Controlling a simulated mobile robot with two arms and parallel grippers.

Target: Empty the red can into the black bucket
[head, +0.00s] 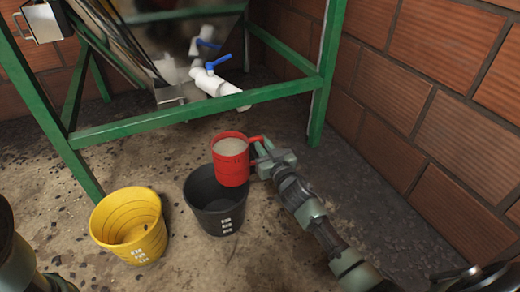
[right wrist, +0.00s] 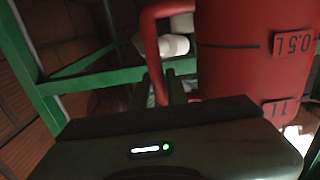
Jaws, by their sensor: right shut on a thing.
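The red can (head: 231,160) is held upright over the black bucket (head: 213,208) in the head view, with pale contents showing inside its top. My right gripper (head: 262,150) is shut on the can's handle, on the can's right side. In the right wrist view the red can (right wrist: 250,50) fills the upper right and shows the marks 0.5L and 1L. Its handle (right wrist: 155,50) runs down toward my jaws, whose tips are partly hidden. The black bucket stands on the floor, its inside partly hidden by the can. My left gripper is not in view.
A yellow bucket (head: 129,226) stands on the floor left of the black one. A green metal frame (head: 190,122) with white pipes (head: 217,85) and blue valves stands behind. A brick wall (head: 430,100) bounds the right side. Dirt floor lies between.

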